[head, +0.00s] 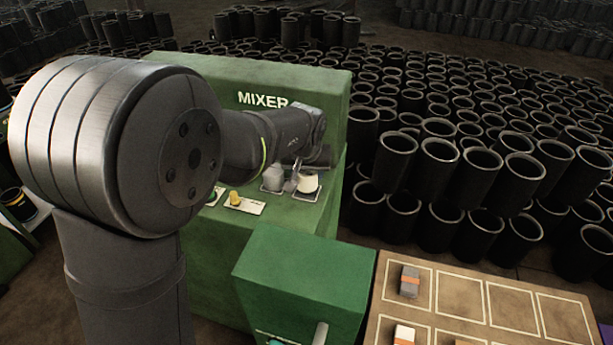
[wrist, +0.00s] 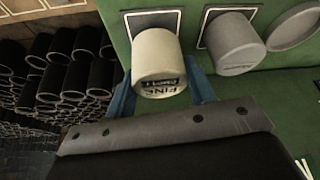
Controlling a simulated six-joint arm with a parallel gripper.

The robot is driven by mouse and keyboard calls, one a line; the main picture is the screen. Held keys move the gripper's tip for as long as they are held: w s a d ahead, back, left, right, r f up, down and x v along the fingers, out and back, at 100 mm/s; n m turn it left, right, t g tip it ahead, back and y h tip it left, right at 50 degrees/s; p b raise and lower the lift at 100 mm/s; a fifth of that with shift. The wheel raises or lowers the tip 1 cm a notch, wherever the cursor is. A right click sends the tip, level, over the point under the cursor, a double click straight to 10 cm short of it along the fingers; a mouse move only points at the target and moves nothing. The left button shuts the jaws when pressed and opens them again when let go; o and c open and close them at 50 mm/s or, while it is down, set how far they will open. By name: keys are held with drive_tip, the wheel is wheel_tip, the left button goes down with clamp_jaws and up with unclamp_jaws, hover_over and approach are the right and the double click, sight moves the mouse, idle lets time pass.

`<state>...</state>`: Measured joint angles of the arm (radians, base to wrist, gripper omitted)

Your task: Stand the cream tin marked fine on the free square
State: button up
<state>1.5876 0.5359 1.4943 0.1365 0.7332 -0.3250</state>
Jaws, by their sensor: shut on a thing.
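The cream tin (wrist: 157,52), with a dark label reading FINE, sits between the blue fingers of my gripper (wrist: 160,92) in the wrist view. My gripper is shut on it. Its far end lies over a white-outlined square (wrist: 131,22) on the green surface; I cannot tell whether it touches. In the head view the cream tin (head: 309,181) is upright near the right edge of the green mixer's ledge, partly hidden by my gripper (head: 296,170). A grey tin (wrist: 235,45) stands on its own square beside it, and also shows in the head view (head: 273,179).
The green mixer (head: 300,85) rises behind the ledge. A yellow knob (head: 235,198) sits at the ledge's front. A green box (head: 300,275) stands nearer, with a tan board (head: 460,315) of outlined squares and blocks right of it. Many black sleeves (head: 440,130) fill the background.

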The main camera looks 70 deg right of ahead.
drive_tip(key=shift+f, duration=0.9)
drive_tip(key=o, duration=1.1)
drive_tip(key=shift+f, duration=0.15)
drive_tip(key=v, duration=1.2)
